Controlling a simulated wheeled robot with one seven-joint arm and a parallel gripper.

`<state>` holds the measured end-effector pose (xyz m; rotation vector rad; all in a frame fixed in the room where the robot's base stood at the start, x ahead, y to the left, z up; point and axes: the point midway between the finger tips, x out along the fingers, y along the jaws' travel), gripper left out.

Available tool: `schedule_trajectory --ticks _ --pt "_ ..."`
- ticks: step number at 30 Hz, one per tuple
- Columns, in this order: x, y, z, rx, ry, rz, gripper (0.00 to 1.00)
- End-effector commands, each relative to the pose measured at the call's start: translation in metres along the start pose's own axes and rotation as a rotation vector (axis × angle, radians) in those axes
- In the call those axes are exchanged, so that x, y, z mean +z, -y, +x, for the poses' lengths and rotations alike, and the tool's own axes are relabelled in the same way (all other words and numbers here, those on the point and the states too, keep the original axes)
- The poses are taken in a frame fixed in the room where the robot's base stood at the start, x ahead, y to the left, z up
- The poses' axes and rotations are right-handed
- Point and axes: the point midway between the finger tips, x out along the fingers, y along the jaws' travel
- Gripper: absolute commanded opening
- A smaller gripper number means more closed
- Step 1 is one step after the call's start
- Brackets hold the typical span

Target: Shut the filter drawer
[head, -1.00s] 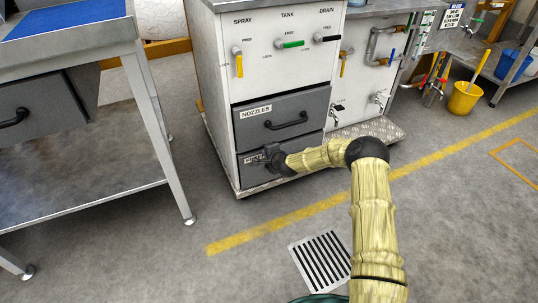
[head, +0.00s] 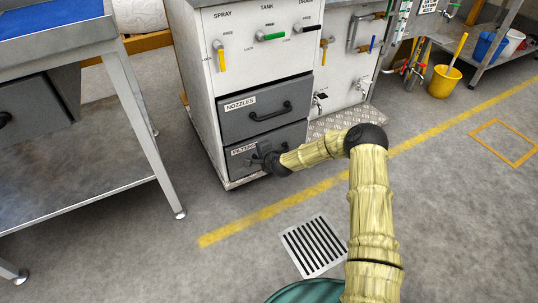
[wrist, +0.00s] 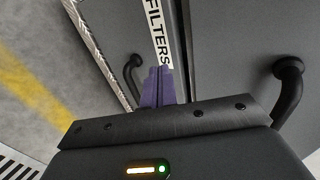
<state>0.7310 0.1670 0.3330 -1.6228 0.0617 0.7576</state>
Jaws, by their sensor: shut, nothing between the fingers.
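The filter drawer (head: 236,168) is the lower grey drawer of the white cabinet, with a FILTERS label. Its front looks about in line with the drawer above; I cannot tell whether a small gap remains. My gripper (head: 262,157) is in front of it, right of the label, hiding part of the front and its handle. In the wrist view the purple fingers (wrist: 160,87) are together and empty, pointing at the drawer front (wrist: 115,25) beside the label. The drawer's dark handle (wrist: 131,76) shows left of the fingers. Whether the fingertips touch the front is unclear.
The NOZZLES drawer (head: 262,106) is directly above, with its bar handle (wrist: 290,75) near my wrist. A metal workbench (head: 140,130) stands at the left.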

Motion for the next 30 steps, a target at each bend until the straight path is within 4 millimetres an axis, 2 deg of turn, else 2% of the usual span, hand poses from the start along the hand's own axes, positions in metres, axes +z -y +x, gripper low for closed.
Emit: schedule_trajectory --ticks 1,9,14,18,30 --pt "0.0 0.006 -0.012 0.001 0.002 0.0 0.0" --pt "-0.005 0.004 -0.061 0.003 -0.004 0.003 0.0" --pt "-0.007 0.002 -0.083 0.003 -0.008 0.005 0.0" --pt "-0.006 0.0 -0.09 0.002 -0.007 0.004 0.0" --pt "-0.002 0.0 -0.088 0.002 -0.001 0.0 0.0"
